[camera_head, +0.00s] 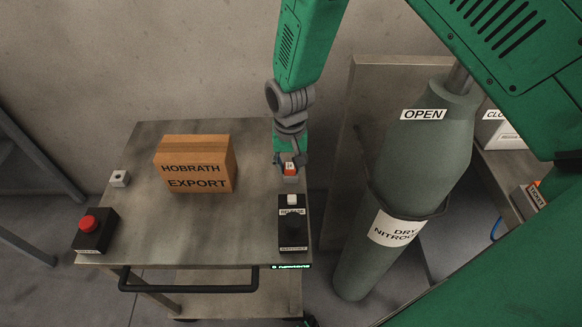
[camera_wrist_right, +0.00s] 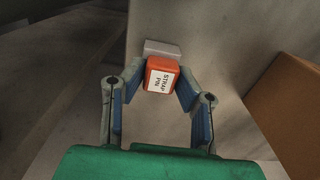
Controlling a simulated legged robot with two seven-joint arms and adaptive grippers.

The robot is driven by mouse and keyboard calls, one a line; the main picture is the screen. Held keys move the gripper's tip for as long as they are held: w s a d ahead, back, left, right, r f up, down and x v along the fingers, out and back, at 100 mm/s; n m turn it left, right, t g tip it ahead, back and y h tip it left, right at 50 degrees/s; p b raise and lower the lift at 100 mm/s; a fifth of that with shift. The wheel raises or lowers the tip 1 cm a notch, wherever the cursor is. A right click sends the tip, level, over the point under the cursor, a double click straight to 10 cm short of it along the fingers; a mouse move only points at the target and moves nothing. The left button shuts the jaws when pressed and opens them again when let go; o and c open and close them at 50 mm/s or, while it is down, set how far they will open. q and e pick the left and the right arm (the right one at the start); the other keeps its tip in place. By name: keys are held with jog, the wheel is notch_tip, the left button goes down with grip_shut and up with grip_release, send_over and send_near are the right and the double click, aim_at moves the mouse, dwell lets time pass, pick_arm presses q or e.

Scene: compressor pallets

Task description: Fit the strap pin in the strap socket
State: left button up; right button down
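The strap pin is an orange block with a white label (camera_wrist_right: 160,80), on the right part of the metal cart's top. In the head view the strap pin (camera_head: 290,168) shows just below my right gripper (camera_head: 284,155). In the wrist view the fingertips of my right gripper (camera_wrist_right: 162,75) are on either side of the strap pin. I cannot tell whether they press on it. A grey block (camera_wrist_right: 162,47) adjoins the strap pin's far end. I cannot identify the strap socket for sure. My left gripper is not in view.
A cardboard carton (camera_head: 195,165) stands left of the pin on the cart top (camera_head: 150,230). A black button box (camera_head: 293,225) is in front of the pin. A red-button box (camera_head: 95,230) and small grey block (camera_head: 120,178) are at left. A gas cylinder (camera_head: 410,170) stands right.

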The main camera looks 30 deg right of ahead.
aim_at(287, 166)
jog(key=shift+a+r, duration=0.1)
jog(key=shift+r, duration=0.2)
jog(key=shift+w+a+r+p, duration=0.1)
jog(key=shift+r+p, duration=0.8)
jog(key=shift+p, duration=0.15)
jog(key=shift+a+r+p, duration=0.15)
jog(key=shift+r+p, duration=0.5)
jog(key=shift+d+r+p, duration=0.25)
jog(key=shift+r+p, duration=0.5)
jog(key=shift+r, duration=0.05)
jog(key=shift+r+p, duration=0.4)
jog(key=shift+r, duration=0.05)
jog(key=shift+a, duration=0.1)
